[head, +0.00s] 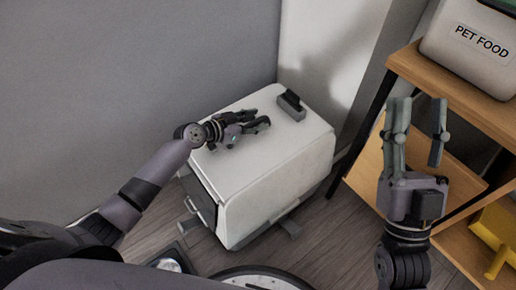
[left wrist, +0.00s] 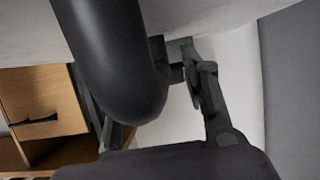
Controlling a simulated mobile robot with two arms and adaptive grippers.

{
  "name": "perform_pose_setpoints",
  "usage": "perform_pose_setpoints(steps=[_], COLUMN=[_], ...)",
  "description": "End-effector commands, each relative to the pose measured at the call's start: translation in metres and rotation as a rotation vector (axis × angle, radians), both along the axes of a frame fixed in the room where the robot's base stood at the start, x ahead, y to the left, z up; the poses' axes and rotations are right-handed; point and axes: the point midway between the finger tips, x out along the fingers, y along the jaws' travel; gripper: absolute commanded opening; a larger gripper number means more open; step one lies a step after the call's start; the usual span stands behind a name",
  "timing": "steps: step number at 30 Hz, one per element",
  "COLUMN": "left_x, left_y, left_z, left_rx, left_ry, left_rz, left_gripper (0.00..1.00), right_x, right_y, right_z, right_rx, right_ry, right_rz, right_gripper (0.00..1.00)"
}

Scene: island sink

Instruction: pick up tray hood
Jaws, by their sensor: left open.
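The tray hood (head: 275,157) is a white box-shaped cover low on the floor by the wall. A dark handle (head: 290,105) stands on its top near the far edge. My left gripper (head: 258,121) is open over the hood's top, a little to the left of the handle and apart from it. In the left wrist view one of its fingers (left wrist: 207,95) shows in front of a pale surface, and a dark rounded shape hides much of the other finger. My right gripper (head: 418,112) is raised at the right, open and empty.
A wooden shelf (head: 462,102) stands at the right, bearing a white pet food container (head: 466,42). A yellow object (head: 497,232) sits low on the right. A grey wall (head: 120,80) is behind at the left. Bare floor (head: 335,225) lies right of the hood.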

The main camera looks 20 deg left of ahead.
Motion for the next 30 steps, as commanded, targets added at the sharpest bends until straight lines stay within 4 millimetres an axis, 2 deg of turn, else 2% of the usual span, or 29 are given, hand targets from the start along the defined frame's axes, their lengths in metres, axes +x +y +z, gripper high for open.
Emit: perform_pose_setpoints(steps=[5, 24, 30], left_x=[0.0, -0.0002, -0.0001], left_y=[0.0, 0.0003, 0.0003], left_z=[0.0003, 0.0003, 0.0003], left_rx=[0.0, 0.0, 0.0], left_ry=[0.0, 0.0, 0.0], left_rz=[0.0, 0.0, 0.0], left_gripper=[0.41, 0.0, 0.0], right_x=[0.0, 0.0005, 0.0005], right_y=[0.0001, -0.0001, -0.0001], right_z=[0.0003, 0.0, -0.0001], right_rx=[0.0, -0.001, -0.001], right_ry=[0.0, 0.002, 0.002], right_rz=[0.0, -0.001, -0.001], right_gripper=[0.4, 0.4, 0.4])
